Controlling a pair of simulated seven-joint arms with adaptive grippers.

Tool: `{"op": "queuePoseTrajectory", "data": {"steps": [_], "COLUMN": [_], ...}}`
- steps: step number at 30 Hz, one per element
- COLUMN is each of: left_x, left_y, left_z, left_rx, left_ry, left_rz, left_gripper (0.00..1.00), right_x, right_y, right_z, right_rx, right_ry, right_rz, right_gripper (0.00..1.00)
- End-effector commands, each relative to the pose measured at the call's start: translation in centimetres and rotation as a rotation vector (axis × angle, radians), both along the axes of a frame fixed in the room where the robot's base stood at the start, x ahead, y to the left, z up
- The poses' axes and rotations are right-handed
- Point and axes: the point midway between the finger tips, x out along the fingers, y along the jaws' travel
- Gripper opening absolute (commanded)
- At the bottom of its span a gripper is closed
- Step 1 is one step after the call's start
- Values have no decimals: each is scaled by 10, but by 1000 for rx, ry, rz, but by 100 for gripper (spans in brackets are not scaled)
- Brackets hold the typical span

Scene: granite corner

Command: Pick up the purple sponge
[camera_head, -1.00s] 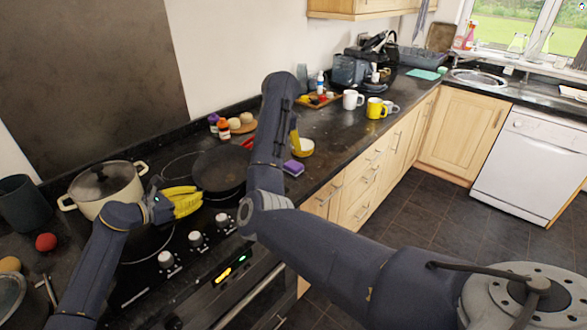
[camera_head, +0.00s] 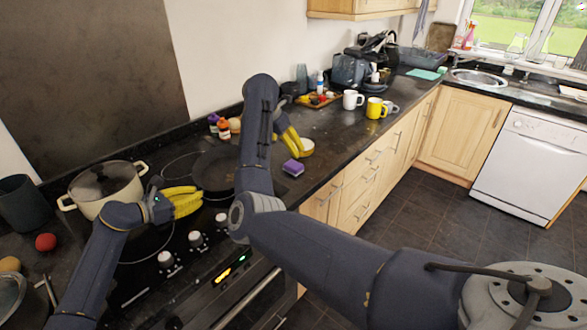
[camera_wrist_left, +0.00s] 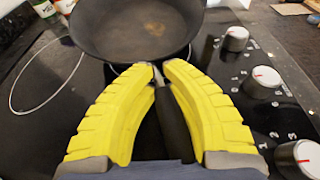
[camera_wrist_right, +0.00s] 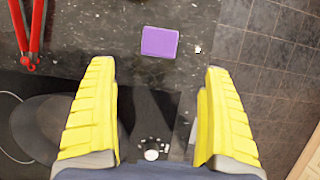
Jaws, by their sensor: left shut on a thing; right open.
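The purple sponge (camera_head: 293,167) lies flat on the dark counter just right of the hob, near the front edge. In the right wrist view the sponge (camera_wrist_right: 160,42) is ahead of the fingertips, between their lines and clear of them. My right gripper (camera_head: 287,141) is open and empty above the counter, its yellow fingers wide apart in the right wrist view (camera_wrist_right: 160,75). My left gripper (camera_head: 196,197) is shut on the black handle (camera_wrist_left: 172,120) of the frying pan (camera_wrist_left: 135,25) on the hob.
A cream pot (camera_head: 105,188) with a lid stands left of the pan. A red-handled tool (camera_wrist_right: 31,40) lies left of the sponge in the right wrist view. White mugs and a yellow mug (camera_head: 376,108) stand farther along. The counter between sponge and mugs is mostly clear.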

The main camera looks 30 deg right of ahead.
Motion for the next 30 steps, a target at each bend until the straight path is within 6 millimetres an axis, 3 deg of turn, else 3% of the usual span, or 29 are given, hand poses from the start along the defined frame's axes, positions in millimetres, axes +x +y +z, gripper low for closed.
{"op": "queuePoseTrajectory", "data": {"steps": [5,16,25,30], "left_x": [0,0,0,0], "left_y": [-1,-1,-1,0], "left_z": [3,2,2,2], "left_rx": [-3,-3,-3,-3], "left_ry": [-3,-3,-3,-3], "left_rz": [-1,-1,-1,-1], "left_gripper": [0,0,0,0], "right_x": [0,6,8,11], "right_y": [-4,-22,-28,-38], "right_z": [-7,-52,-65,-83], "right_rx": [1,2,4,3], "right_ry": [-15,-17,-19,-16], "right_rz": [-44,-49,-48,-50], "right_gripper": [84,84,84,84]}}
